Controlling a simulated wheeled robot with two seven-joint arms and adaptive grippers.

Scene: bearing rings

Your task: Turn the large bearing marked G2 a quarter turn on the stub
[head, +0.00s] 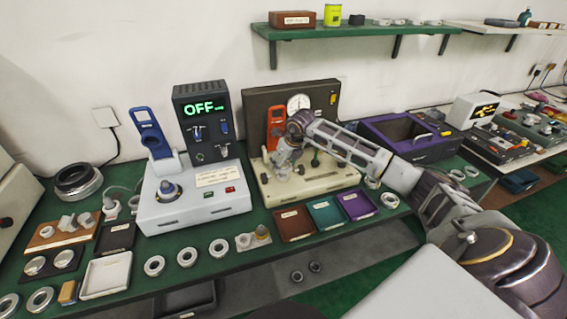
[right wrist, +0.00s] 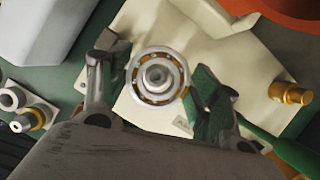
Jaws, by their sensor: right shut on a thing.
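My right gripper (head: 284,168) reaches from the right over the cream fixture (head: 335,180) on the green bench. In the right wrist view a bearing (right wrist: 137,84) with a steel outer ring and visible balls sits between the two green-padded fingers of this gripper (right wrist: 155,80). The gripper is shut on the bearing's sides. The stub (right wrist: 156,75) shows as a round grey end in the middle of the bearing, so the bearing is around it. I cannot read a G2 mark. The bearing is hidden or too small to tell in the head view. My left gripper is not in view.
Left of the fixture stands a white heater-like unit (head: 215,205) whose display (head: 203,108) reads OFF. Several loose rings (head: 187,255) lie along the front edge. A brass knob (right wrist: 290,93) sticks out beside the bearing.

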